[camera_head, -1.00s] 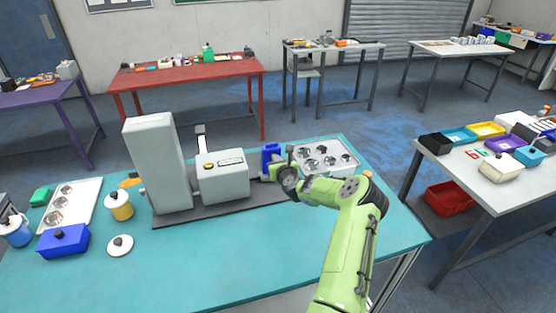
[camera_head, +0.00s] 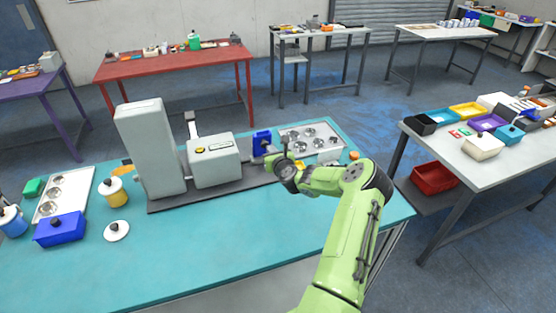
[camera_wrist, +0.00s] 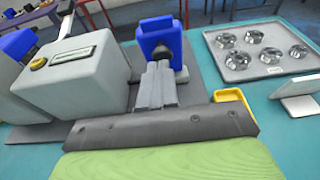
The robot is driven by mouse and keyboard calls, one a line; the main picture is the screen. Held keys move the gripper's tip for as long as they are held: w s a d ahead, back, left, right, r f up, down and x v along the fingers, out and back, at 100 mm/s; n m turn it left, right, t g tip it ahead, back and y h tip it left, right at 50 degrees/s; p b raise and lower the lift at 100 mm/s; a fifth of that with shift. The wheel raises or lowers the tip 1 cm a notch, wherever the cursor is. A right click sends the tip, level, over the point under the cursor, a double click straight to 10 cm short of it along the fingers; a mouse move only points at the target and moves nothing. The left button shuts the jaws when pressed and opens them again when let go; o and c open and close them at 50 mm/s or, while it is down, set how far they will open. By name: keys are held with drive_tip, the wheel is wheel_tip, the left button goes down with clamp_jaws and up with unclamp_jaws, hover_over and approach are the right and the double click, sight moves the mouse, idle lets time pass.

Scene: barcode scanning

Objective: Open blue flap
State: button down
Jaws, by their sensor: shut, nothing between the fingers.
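The blue flap (camera_wrist: 158,38) stands upright at the right end of the grey machine (camera_wrist: 75,75) in the wrist view. In the head view the blue flap (camera_head: 262,141) shows just behind my wrist, right of the machine (camera_head: 213,160). My gripper (camera_wrist: 157,68) is shut and empty, with its fingers pointing at the lower part of the blue piece. I cannot tell whether the fingertips touch it. In the head view my wrist hides the fingers and the lower part of the flap.
A metal tray with several round cups (camera_wrist: 262,50) lies right of the flap. A small yellow bin (camera_wrist: 232,97) and a white tilted panel (camera_wrist: 297,92) are near my gripper. A tall grey block (camera_head: 150,145) stands left of the machine.

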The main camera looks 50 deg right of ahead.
drive_tip(key=v, duration=0.6)
drive_tip(key=shift+s+r, duration=0.25)
drive_tip(key=shift+r, duration=0.05)
drive_tip(key=shift+a, duration=0.1)
